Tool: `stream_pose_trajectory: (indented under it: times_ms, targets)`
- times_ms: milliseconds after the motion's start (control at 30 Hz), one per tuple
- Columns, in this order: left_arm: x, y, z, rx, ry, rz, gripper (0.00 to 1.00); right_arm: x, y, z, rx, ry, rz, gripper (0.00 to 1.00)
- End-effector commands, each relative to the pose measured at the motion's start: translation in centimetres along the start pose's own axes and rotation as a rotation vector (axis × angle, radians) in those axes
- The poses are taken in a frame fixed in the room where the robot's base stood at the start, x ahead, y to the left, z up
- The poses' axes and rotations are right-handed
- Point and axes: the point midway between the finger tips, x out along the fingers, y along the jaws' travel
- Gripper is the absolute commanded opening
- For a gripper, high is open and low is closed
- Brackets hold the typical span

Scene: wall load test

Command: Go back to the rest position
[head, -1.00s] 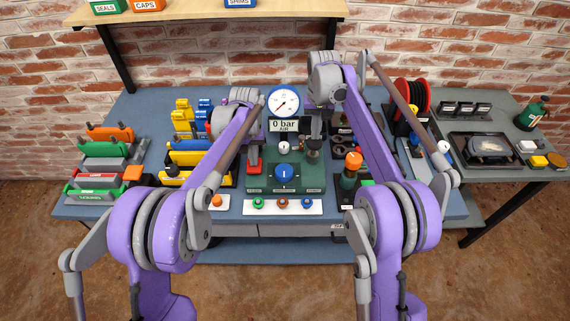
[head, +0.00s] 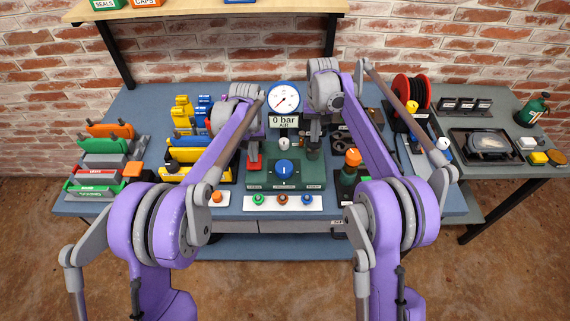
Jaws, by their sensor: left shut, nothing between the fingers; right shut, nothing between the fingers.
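My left gripper (head: 254,138) hangs below its grey wrist at the left of the gauge, over the left side of the green valve box. It looks shut and empty, and the wrist partly hides it. My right gripper (head: 313,135) points down at the right of the gauge, above the right rear of the box. It also looks shut and empty. Both purple arms reach forward over the bench with bent elbows. The green valve box (head: 312,174) with a blue knob (head: 284,170) stands between them. The gauge (head: 284,97) above a "0 bar" display (head: 284,121) stands behind.
The blue bench (head: 140,110) holds coloured racks (head: 110,130) at left, yellow parts (head: 195,156) and an orange-topped green post (head: 352,158). A red reel (head: 408,90) stands right. A grey side table (head: 490,110) and an overhead shelf (head: 210,14) flank the space.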

Motion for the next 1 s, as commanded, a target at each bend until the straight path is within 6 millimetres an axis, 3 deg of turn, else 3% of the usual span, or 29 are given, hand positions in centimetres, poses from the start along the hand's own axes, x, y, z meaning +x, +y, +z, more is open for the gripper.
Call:
stream_pose_trajectory:
  times_ms: [467,767,1000]
  targets:
    - [0.1,0.0,0.0,0.0,0.001,0.0,0.0,1.8,0.0,0.0,0.0,-0.001,0.0,0.0]
    - [0.1,0.0,0.0,0.0,0.001,0.0,0.0,1.4,0.0,0.0,0.0,-0.001,0.0,0.0]
    - [0.1,0.0,0.0,0.0,0.001,0.0,0.0,0.0,0.0,0.0,0.0,-0.001,0.0,0.0]
